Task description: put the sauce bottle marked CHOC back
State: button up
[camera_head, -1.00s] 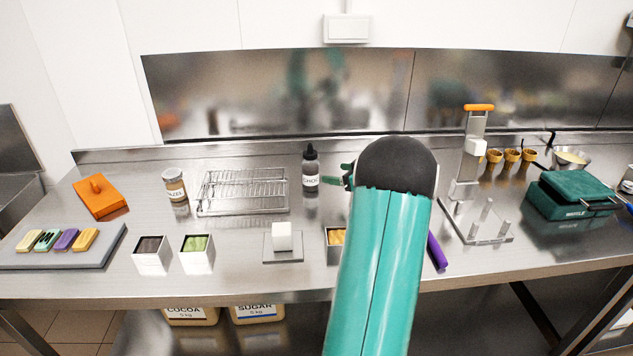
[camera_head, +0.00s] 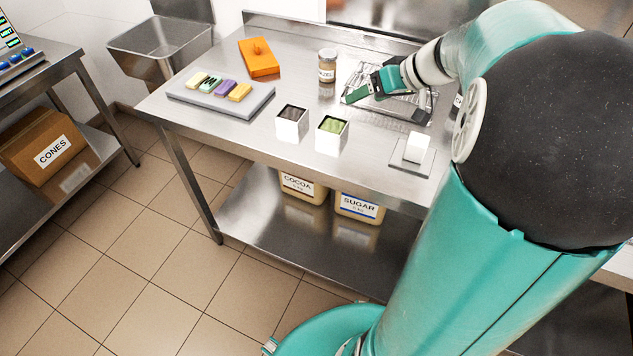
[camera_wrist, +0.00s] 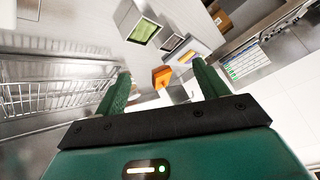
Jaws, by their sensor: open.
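The dark CHOC sauce bottle stood upright right of the wire rack in the earlier head view. Now only a sliver of a white label, probably its own (camera_head: 457,101), shows beside my arm; the rest is hidden. My gripper (camera_head: 362,92) is over the wire rack (camera_head: 350,80), pointing left. In the wrist view my gripper (camera_wrist: 163,85) is open, its two green fingers apart with nothing between them. The bottle does not show in the wrist view.
On the steel table are a jar (camera_head: 327,66), an orange box (camera_head: 259,58), a grey tray (camera_head: 222,105) with coloured bars, two square tubs (camera_head: 292,124) (camera_head: 332,136) and a white block (camera_head: 416,146). My arm hides the table's right side.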

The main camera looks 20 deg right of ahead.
jog(key=s+a+g+h, duration=0.2)
jog(key=s+a+h, duration=0.2)
jog(key=s+a, duration=1.3)
jog(key=a, duration=0.3)
jog(key=shift+s+a+m, duration=0.25)
jog(key=shift+a+m, duration=0.05)
jog(key=shift+m, duration=0.1)
